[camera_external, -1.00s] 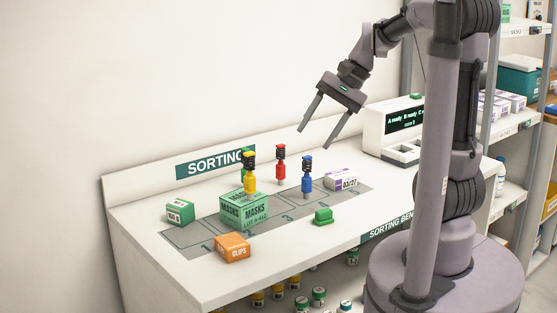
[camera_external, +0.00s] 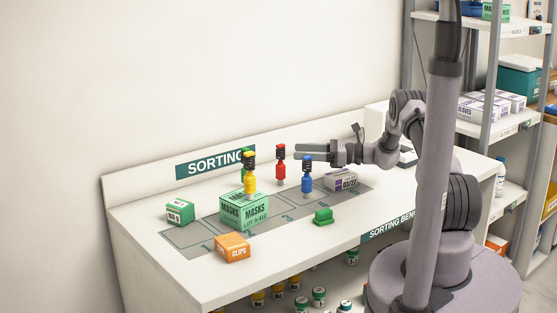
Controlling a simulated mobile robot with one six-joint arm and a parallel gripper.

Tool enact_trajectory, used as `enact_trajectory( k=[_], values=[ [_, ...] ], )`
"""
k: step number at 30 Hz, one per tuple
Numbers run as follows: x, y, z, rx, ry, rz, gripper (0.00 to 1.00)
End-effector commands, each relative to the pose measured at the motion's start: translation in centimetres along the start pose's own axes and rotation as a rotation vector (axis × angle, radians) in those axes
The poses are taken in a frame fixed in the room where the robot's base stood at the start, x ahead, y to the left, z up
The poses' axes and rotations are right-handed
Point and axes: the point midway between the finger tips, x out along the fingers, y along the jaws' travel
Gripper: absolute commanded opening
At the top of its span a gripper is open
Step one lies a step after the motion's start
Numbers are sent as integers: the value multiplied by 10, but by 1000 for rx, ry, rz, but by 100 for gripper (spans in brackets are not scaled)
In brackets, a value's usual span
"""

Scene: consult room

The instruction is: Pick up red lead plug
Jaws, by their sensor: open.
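The red lead plug (camera_external: 281,163) stands upright on the sorting bench, a red plug with a black ribbed section and a metal lower end. My gripper (camera_external: 298,153) is open and level, its fingers pointing left toward the red plug. The fingertips are just right of the plug in the picture; whether they touch it or stand apart in depth I cannot tell. The blue lead plug (camera_external: 307,178) stands upright below the fingers, nearer the camera, its top close to them in the picture.
A yellow plug (camera_external: 249,176) stands by the green masks box (camera_external: 244,209), with a green plug partly hidden behind. A low back wall bounds the bench.

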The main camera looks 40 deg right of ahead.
Motion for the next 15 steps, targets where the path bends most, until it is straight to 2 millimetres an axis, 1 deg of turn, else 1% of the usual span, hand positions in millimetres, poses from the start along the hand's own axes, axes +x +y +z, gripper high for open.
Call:
enact_trajectory(
  k=[1,7,12,15],
  values=[
    [8,0,-2,-1,0,1,53],
    [27,1,-2,-1,1,1,53],
    [61,2,-5,-2,1,2,53],
    [69,2,-3,0,1,1,53]
  ],
)
